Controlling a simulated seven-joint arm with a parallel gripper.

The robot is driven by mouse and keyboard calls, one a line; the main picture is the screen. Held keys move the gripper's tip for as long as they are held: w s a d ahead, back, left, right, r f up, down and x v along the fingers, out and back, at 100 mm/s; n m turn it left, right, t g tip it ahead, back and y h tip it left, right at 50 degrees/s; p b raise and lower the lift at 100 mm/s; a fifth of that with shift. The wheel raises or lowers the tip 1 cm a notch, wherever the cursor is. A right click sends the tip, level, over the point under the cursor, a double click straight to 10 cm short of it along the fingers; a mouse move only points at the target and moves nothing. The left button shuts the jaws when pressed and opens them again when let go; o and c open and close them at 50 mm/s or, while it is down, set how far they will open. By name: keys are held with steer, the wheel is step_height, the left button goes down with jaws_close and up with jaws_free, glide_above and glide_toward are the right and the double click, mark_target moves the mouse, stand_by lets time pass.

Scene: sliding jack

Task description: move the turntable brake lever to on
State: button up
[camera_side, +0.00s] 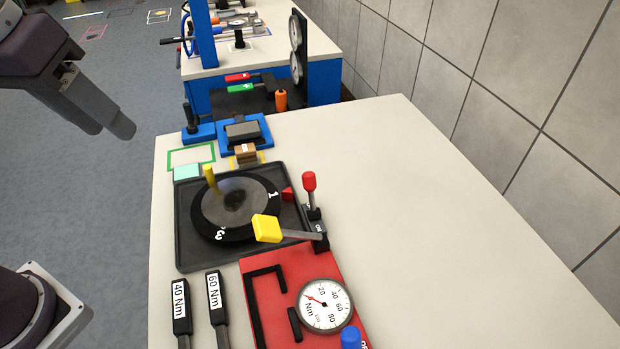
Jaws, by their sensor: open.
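The turntable (262,188) is a black disc with a grey hub and white numerals, set in a dark square tray. A yellow peg (210,177) stands on it. A lever with a red knob (309,182) stands roughly upright at the tray's right edge, on a black base with small white lettering. A grey lever with a yellow paddle end (266,228) reaches left from near that base over the tray. I cannot tell for certain which is the brake lever; the lettering is too small to read surely. My gripper (107,129) is open and empty at upper left, well away from both levers.
A red panel with a round gauge (325,305) lies in front of the tray. Two torque wrenches (182,310) lie left of it. Blue fixtures (246,132) stand behind the tray. The table's right side (450,220) is clear up to the tiled wall.

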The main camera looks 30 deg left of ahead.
steer(key=w+d+f+n+g, duration=0.15)
steer(key=w+d, duration=0.45)
steer(key=w, duration=0.6)
steer(key=n+g, duration=0.3)
steer(key=n, duration=0.1)
glide_above(309, 173)
steer(key=shift+t, duration=0.25)
steer(key=f, duration=1)
steer(key=shift+s+a+f, duration=0.3)
steer(key=shift+f, duration=0.05)
steer(key=f, duration=0.6)
steer(key=shift+w+d+f, duration=0.15)
steer(key=shift+d+f, duration=0.1)
steer(key=shift+f, duration=0.6)
jaws_close()
